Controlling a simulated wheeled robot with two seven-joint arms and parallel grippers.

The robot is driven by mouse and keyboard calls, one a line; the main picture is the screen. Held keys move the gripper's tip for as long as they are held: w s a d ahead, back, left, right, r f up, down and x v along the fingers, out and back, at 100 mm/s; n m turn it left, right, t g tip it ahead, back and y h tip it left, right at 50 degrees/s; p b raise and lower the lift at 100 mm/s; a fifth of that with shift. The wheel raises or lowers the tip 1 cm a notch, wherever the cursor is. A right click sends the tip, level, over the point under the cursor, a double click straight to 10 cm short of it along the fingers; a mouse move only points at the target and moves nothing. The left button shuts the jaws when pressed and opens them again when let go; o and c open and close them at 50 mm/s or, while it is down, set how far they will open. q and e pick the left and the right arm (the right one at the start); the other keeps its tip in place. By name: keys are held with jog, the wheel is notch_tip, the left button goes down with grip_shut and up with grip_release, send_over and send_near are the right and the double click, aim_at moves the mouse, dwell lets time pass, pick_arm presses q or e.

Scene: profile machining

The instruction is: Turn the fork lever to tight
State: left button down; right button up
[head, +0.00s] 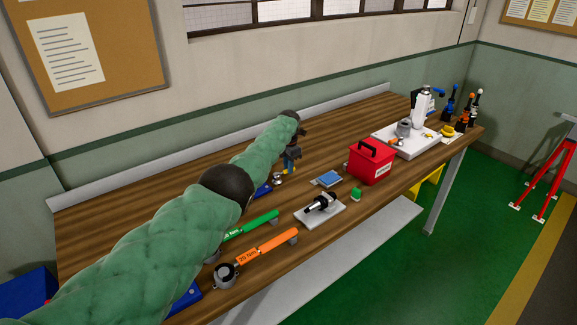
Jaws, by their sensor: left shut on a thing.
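My left arm reaches in from the lower left over the workbench, and its gripper (291,158) points down near the middle of the bench. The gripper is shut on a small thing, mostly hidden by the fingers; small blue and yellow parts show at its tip. I cannot tell whether this is the fork lever. A black and silver cylindrical part (320,204) lies on a light grey plate (333,217), in front of the gripper and apart from it. I cannot make out a fork lever for certain. My right gripper is out of view.
A green-handled tool (255,225) and an orange-handled tool (266,246) lie at the front left. A red box (371,164) stands right of the gripper. A white tray (415,147) with several items is farther right. Bare wood (335,120) lies behind the red box.

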pick_arm(q)
jog(key=shift+w+r+n, duration=0.1)
jog(key=shift+w+n, duration=0.05)
jog(key=shift+n, duration=0.25)
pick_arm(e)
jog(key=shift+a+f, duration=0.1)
pick_arm(q)
jog(key=shift+a, duration=0.1)
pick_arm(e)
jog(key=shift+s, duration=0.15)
pick_arm(q)
jog(key=c, duration=1.6)
grip_release()
jog(key=shift+o, duration=1)
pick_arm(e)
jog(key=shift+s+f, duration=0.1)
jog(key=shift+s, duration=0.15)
